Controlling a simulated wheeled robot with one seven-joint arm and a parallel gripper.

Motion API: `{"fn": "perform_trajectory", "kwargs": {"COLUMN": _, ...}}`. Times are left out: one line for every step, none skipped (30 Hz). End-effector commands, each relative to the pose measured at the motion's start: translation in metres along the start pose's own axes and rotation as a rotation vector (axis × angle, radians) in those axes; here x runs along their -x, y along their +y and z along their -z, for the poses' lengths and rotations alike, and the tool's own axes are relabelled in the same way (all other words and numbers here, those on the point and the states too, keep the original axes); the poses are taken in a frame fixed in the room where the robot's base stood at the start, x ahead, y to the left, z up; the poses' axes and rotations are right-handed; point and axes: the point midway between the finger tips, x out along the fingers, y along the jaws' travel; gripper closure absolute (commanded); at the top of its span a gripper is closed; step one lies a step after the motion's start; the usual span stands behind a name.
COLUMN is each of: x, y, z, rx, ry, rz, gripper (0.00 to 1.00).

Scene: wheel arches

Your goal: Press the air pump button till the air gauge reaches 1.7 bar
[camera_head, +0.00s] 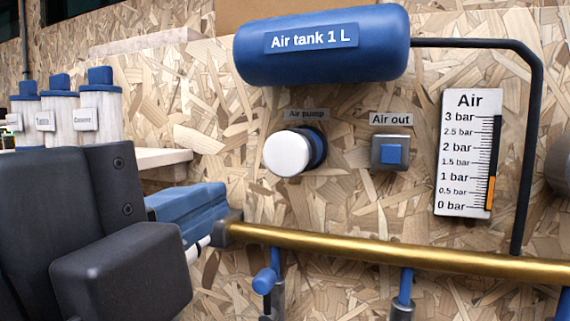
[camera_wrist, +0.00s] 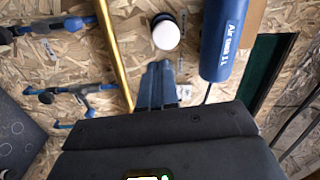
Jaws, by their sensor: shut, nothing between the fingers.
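The air pump button (camera_head: 291,152) is a round white cap on a dark and blue base, set in the chipboard wall. It also shows in the wrist view (camera_wrist: 166,35), just beyond my fingertips. My gripper (camera_head: 222,197) is shut and empty, its blue fingers left of and below the button in the head view. In the wrist view the shut fingers (camera_wrist: 158,68) point toward the button, with a small gap in the picture; I cannot tell the depth. The air gauge (camera_head: 468,153) has a black column with an orange bar up to about 1 bar.
The square blue air out button (camera_head: 391,153) is right of the pump button. The blue air tank (camera_head: 321,44) hangs above, with a dark pipe (camera_head: 530,120) on the right. A brass pipe (camera_head: 390,250) with blue valves runs below. Labelled containers (camera_head: 62,115) stand at left.

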Motion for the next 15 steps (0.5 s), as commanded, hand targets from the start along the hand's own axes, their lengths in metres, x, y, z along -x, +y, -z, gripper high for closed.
{"fn": "perform_trajectory", "kwargs": {"x": 0.005, "y": -0.006, "z": 0.0, "rx": -0.038, "ry": 0.005, "rz": -0.005, "gripper": 1.0}}
{"fn": "perform_trajectory", "kwargs": {"x": 0.007, "y": -0.009, "z": 0.001, "rx": -0.057, "ry": 0.01, "rz": -0.009, "gripper": 1.0}}
{"fn": "perform_trajectory", "kwargs": {"x": 0.009, "y": -0.011, "z": 0.002, "rx": -0.075, "ry": 0.015, "rz": -0.014, "gripper": 1.0}}
{"fn": "perform_trajectory", "kwargs": {"x": 0.01, "y": -0.013, "z": 0.002, "rx": -0.087, "ry": 0.018, "rz": -0.017, "gripper": 1.0}}
{"fn": "perform_trajectory", "kwargs": {"x": 0.011, "y": -0.014, "z": 0.002, "rx": -0.097, "ry": 0.02, "rz": -0.018, "gripper": 1.0}}
{"fn": "perform_trajectory", "kwargs": {"x": 0.012, "y": -0.015, "z": 0.003, "rx": -0.107, "ry": 0.023, "rz": -0.021, "gripper": 1.0}}
{"fn": "perform_trajectory", "kwargs": {"x": 0.013, "y": -0.016, "z": 0.003, "rx": -0.111, "ry": 0.024, "rz": -0.022, "gripper": 1.0}}
{"fn": "perform_trajectory", "kwargs": {"x": 0.013, "y": -0.016, "z": 0.003, "rx": -0.113, "ry": 0.025, "rz": -0.023, "gripper": 1.0}}
{"fn": "perform_trajectory", "kwargs": {"x": 0.013, "y": -0.016, "z": 0.003, "rx": -0.115, "ry": 0.026, "rz": -0.023, "gripper": 1.0}}
{"fn": "perform_trajectory", "kwargs": {"x": 0.013, "y": -0.016, "z": 0.004, "rx": -0.115, "ry": 0.026, "rz": -0.024, "gripper": 1.0}}
{"fn": "perform_trajectory", "kwargs": {"x": 0.013, "y": -0.016, "z": 0.004, "rx": -0.115, "ry": 0.026, "rz": -0.024, "gripper": 1.0}}
{"fn": "perform_trajectory", "kwargs": {"x": 0.013, "y": -0.016, "z": 0.004, "rx": -0.114, "ry": 0.026, "rz": -0.023, "gripper": 1.0}}
{"fn": "perform_trajectory", "kwargs": {"x": 0.013, "y": -0.016, "z": 0.004, "rx": -0.114, "ry": 0.026, "rz": -0.023, "gripper": 1.0}}
{"fn": "perform_trajectory", "kwargs": {"x": 0.013, "y": -0.016, "z": 0.004, "rx": -0.114, "ry": 0.026, "rz": -0.023, "gripper": 1.0}}
{"fn": "perform_trajectory", "kwargs": {"x": 0.013, "y": -0.016, "z": 0.003, "rx": -0.113, "ry": 0.026, "rz": -0.023, "gripper": 1.0}}
